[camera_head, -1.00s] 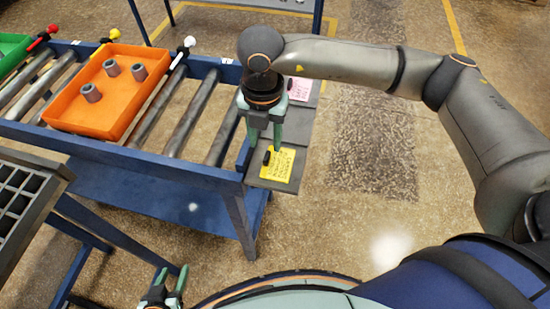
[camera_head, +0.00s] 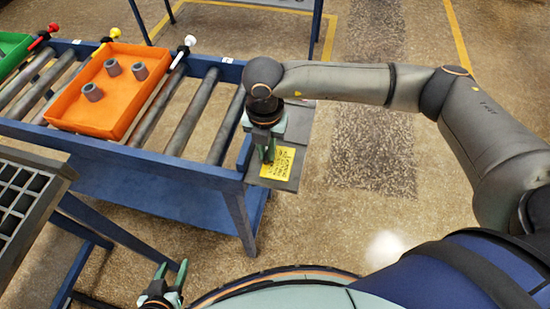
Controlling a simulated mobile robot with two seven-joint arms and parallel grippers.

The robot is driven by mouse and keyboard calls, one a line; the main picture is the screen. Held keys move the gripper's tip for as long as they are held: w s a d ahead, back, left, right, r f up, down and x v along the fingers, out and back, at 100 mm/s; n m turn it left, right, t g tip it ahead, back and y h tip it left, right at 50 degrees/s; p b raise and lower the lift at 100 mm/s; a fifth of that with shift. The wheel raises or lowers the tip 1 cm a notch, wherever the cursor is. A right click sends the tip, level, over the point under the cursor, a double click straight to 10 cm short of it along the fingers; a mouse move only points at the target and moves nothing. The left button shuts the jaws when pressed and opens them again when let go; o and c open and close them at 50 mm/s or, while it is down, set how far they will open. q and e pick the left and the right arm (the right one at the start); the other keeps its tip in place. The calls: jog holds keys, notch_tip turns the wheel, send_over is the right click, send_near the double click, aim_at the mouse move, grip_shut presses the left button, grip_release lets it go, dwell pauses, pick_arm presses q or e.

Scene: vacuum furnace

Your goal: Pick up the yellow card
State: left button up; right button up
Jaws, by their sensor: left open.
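The yellow card (camera_head: 284,165) lies on a grey plate (camera_head: 291,183) at the right end of the blue roller table. It bears dark printed writing. My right gripper (camera_head: 268,157) points down over the card's left part and hides some of it. Its fingers appear close together from this angle; whether they touch or grip the card is unclear. My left gripper (camera_head: 171,278) is open and empty at the bottom, low and far from the card.
An orange tray (camera_head: 128,119) with several grey cylinders sits on the rollers (camera_head: 187,119) of the blue table (camera_head: 158,165). A green tray (camera_head: 12,52) is at far left. A gridded rack (camera_head: 22,200) stands at left. The floor to the right is clear.

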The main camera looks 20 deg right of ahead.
grip_shut()
jog(key=shift+r, duration=0.15)
